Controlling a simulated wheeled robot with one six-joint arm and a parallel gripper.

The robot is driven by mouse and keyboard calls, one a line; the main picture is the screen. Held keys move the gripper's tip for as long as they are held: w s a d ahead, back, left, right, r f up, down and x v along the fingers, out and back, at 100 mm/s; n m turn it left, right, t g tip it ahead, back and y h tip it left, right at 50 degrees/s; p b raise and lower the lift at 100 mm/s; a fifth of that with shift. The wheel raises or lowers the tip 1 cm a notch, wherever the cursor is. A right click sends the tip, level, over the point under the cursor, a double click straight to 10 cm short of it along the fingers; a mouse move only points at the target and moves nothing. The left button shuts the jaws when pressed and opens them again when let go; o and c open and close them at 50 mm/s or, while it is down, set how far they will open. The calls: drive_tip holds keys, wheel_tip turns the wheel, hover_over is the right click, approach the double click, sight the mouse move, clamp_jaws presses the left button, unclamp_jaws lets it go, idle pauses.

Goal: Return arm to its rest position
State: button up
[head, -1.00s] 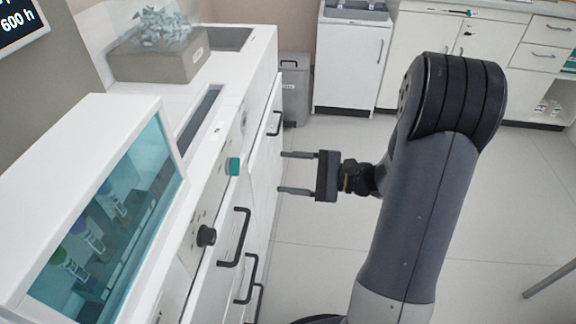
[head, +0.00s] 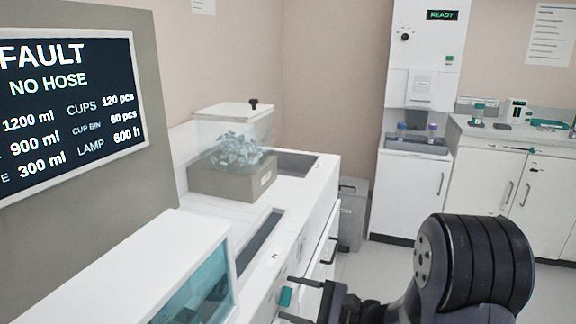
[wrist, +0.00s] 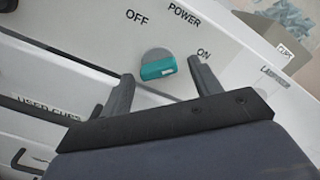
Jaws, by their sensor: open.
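My gripper (head: 306,301) is open and empty at the bottom of the head view, in front of the white machine's front panel. Its two fingers also show in the wrist view (wrist: 160,85). The teal power knob (wrist: 158,68) appears between and beyond the fingertips, apart from them as far as I can tell. Its pointer end lies toward the ON label. In the head view the teal knob (head: 285,296) is just left of the fingers. My arm rises at the lower right of the head view.
A screen (head: 70,105) reads FAULT, NO HOSE. A clear bin of small pieces (head: 234,140) stands on the white machine. A grey bin (head: 351,215) is on the floor beyond. A dispenser at the back shows READY (head: 442,15). Counters (head: 510,190) line the back right.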

idle(0.4)
drive_tip(key=v, duration=1.1)
drive_tip(key=shift+n, duration=0.3)
drive_tip(key=x, duration=1.1)
drive_tip(key=shift+a+f+b, duration=0.15)
drive_tip(key=shift+b, duration=0.2)
drive_tip(key=shift+r+n+b, duration=0.2)
drive_tip(key=shift+n+b, duration=0.15)
drive_tip(key=shift+n, duration=2.55)
drive_tip(key=shift+r+n+b, duration=0.15)
drive_tip(key=shift+n+b, duration=0.2)
drive_tip(key=shift+n, duration=2.55)
drive_tip(key=shift+r+n+b, duration=0.2)
drive_tip(key=shift+n+b, duration=0.15)
drive_tip(key=shift+n, duration=2.55)
drive_tip(key=shift+s, duration=0.1)
